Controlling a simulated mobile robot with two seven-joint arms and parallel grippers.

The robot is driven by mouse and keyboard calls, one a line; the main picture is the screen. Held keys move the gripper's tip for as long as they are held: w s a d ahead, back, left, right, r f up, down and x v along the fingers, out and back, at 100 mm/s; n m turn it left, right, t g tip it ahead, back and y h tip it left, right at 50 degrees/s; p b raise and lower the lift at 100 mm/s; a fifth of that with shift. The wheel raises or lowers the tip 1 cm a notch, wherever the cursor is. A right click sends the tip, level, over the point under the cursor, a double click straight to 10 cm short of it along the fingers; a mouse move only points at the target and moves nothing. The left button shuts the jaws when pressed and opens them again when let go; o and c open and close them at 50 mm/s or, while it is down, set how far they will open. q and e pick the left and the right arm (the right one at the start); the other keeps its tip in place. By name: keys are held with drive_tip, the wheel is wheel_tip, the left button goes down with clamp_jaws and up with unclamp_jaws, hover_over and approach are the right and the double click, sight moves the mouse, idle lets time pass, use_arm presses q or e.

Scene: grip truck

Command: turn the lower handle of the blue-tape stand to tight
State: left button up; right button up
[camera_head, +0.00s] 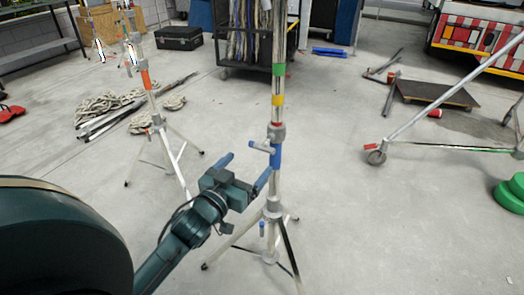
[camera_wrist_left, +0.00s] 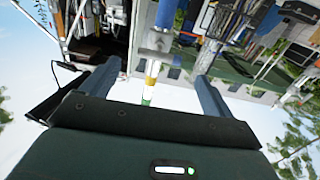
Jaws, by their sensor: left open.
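The blue-tape stand is an upright pole with blue tape (camera_head: 275,156) around its middle. My left gripper (camera_head: 244,169) is open and empty, left of the pole at about the tape's height. In the left wrist view, the pole's blue tape (camera_wrist_left: 165,14) and grey collar (camera_wrist_left: 156,42) appear between the spread fingers (camera_wrist_left: 153,92), ahead of them. My right gripper is not in view.
An orange-taped stand (camera_head: 146,78) stands behind to the left, near coiled rope (camera_head: 100,104). A cart (camera_head: 262,52) stands behind the pole. A wheeled stand (camera_head: 410,125) and green discs (camera_head: 511,192) are at the right. Floor right of the pole is clear.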

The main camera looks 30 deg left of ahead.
sight(262, 150)
use_arm(q)
drive_tip(key=w+b, duration=0.1)
drive_tip(key=w, duration=0.7)
drive_tip(key=shift+w+a, duration=0.15)
drive_tip(key=shift+w, duration=0.05)
drive_tip(key=shift+c, duration=0.5)
drive_tip(key=c, duration=0.9)
